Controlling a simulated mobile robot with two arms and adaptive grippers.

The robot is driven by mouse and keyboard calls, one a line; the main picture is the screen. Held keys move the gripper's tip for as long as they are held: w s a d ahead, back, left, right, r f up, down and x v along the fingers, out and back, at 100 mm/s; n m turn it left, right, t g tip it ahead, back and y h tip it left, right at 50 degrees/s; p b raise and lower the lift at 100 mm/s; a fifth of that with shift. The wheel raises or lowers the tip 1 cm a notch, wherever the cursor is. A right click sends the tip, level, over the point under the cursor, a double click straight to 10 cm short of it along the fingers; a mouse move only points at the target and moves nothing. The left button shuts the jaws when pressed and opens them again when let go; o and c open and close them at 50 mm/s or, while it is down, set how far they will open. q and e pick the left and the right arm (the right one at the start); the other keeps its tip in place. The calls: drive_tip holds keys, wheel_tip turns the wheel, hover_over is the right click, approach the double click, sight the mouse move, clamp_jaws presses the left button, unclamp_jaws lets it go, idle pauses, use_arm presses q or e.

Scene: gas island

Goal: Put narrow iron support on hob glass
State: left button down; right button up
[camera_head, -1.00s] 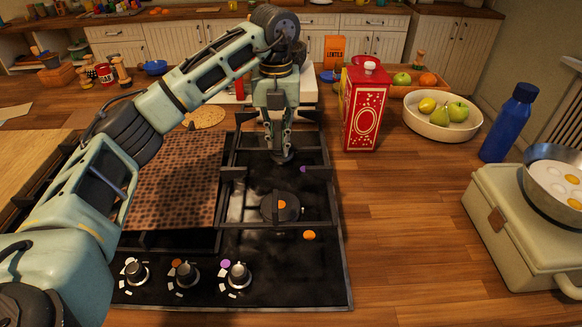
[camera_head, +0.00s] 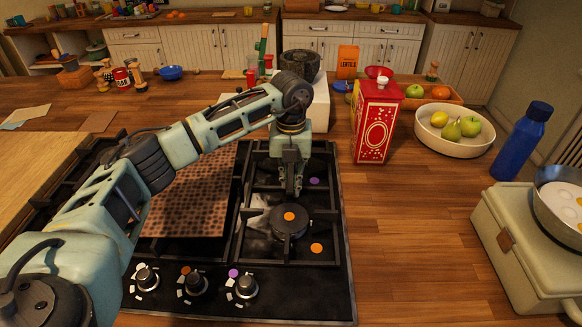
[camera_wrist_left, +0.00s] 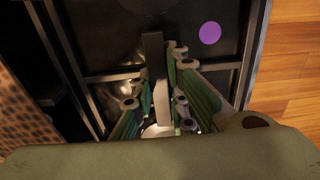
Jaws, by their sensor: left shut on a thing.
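The narrow iron support (camera_head: 240,225), a dark rectangular grate, is over the right side of the black hob glass (camera_head: 310,298). It frames the front burner (camera_head: 289,222) and the orange and purple dots. It looks low and nearly level with the hob; whether it rests fully on the glass I cannot tell. My left gripper (camera_head: 292,190) points down behind the front burner, shut on a bar of the support. In the left wrist view the grey bar (camera_wrist_left: 155,60) runs between its green-sided fingers. The right gripper is not in view.
A brown dotted panel (camera_head: 190,205) covers the hob's left part. Knobs (camera_head: 195,283) line the front edge. A red carton (camera_head: 376,120), a fruit bowl (camera_head: 455,146) and a blue bottle (camera_head: 520,140) stand to the right. The wooden counter between hob and beige case (camera_head: 520,250) is clear.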

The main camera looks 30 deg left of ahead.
sight(291, 177)
use_arm(q)
drive_tip(key=shift+w, duration=0.1)
drive_tip(key=c, duration=2)
unclamp_jaws()
drive_tip(key=shift+c, duration=0.2)
drive_tip(key=o, duration=0.3)
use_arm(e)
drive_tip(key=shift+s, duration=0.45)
use_arm(q)
drive_tip(key=shift+r, duration=0.15)
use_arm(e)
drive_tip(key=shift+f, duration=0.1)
